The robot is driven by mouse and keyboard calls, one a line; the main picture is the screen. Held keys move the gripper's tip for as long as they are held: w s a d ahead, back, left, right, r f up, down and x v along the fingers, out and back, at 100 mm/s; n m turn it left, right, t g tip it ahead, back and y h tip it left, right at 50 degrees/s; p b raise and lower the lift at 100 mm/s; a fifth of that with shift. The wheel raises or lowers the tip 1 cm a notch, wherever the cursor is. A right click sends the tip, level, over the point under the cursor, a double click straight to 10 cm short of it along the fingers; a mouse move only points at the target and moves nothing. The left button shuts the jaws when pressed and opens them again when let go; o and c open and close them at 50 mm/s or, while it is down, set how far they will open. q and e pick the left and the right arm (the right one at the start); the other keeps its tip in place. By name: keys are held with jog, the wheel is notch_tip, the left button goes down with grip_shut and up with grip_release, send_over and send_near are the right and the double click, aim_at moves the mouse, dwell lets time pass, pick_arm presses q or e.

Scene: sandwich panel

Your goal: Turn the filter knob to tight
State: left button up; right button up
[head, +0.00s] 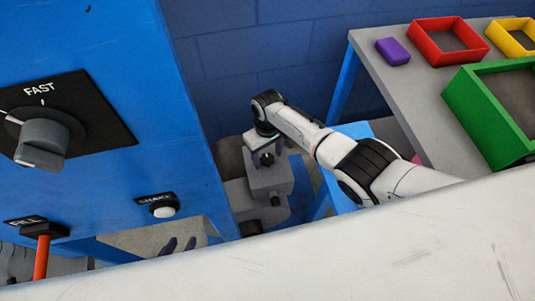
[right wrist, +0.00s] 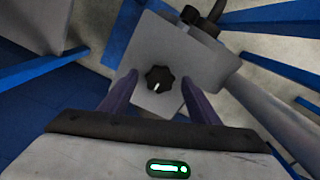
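The filter knob (right wrist: 159,78) is a small black lobed knob with a white pointer mark, on the face of a grey box (right wrist: 190,50) in the right wrist view. The mark points down in that view. No tight label is readable. My right gripper (right wrist: 159,88) is open, one purple finger to each side of the knob, with gaps showing between. In the head view my right gripper (head: 266,152) is at the grey box (head: 270,182) and partly covers the knob.
A blue panel (head: 120,70) at left carries a large dial (head: 42,140) near FAST, a SHAKE button (head: 163,211) and a red FILL lever (head: 41,258). A grey table (head: 385,80) at right holds coloured trays and a purple block (head: 393,51). Blue struts surround the box.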

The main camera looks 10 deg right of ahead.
aim_at(267, 158)
notch_tip(267, 158, up, 10)
jog(key=p, duration=0.4)
jog(key=shift+r, duration=0.15)
dwell(0.6)
